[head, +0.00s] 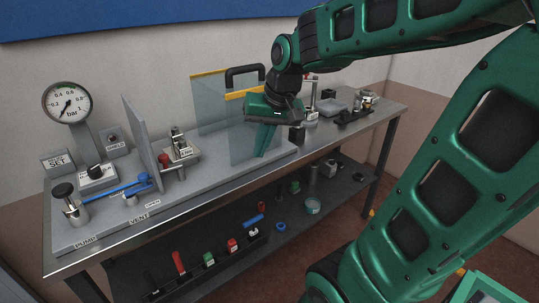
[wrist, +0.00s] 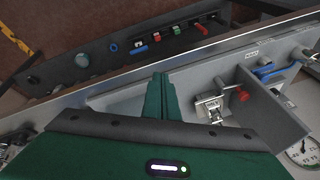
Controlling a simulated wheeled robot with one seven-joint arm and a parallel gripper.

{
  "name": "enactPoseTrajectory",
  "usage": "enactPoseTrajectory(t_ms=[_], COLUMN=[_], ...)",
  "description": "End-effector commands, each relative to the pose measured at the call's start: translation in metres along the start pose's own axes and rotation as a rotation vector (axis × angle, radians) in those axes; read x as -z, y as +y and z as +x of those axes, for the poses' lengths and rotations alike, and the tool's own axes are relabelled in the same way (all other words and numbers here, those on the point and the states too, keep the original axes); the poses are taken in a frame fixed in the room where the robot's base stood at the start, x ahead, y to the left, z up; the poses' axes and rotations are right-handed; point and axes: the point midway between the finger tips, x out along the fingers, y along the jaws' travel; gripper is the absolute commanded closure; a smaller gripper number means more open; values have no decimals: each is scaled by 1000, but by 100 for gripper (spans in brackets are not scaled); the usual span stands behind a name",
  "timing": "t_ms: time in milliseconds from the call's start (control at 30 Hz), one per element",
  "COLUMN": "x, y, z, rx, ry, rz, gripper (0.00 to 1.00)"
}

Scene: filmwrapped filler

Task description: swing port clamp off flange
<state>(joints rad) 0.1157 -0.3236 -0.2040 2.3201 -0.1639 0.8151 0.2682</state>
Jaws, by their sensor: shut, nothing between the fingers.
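The port clamp (head: 180,146) is a small metal mechanism on a pale labelled block, with a red-ended handle (head: 163,160) at its left. In the wrist view the clamp (wrist: 209,108) is right of the fingers, and its red handle (wrist: 242,95) points right beside a grey upright panel. I cannot tell the flange apart from the metal parts there. My gripper (head: 260,154) has green fingers, shut and empty, behind a clear panel to the right of the clamp and apart from it. The shut fingertips (wrist: 160,76) show in the wrist view too.
A grey upright panel (head: 140,143) stands left of the clamp. A clear panel (head: 246,137) with a yellow top edge stands to its right. A pressure gauge (head: 67,103), a blue lever (head: 125,187) and a pump knob (head: 63,190) are at the left.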

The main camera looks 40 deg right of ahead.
Motion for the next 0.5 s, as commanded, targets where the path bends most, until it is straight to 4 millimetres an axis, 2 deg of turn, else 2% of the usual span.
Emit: enactPoseTrajectory(t_ms=[200,500], x=[-18,-26], y=[19,26], z=[0,0], rx=[-35,-49], ry=[-28,-41], rz=[12,16], gripper=[100,100])
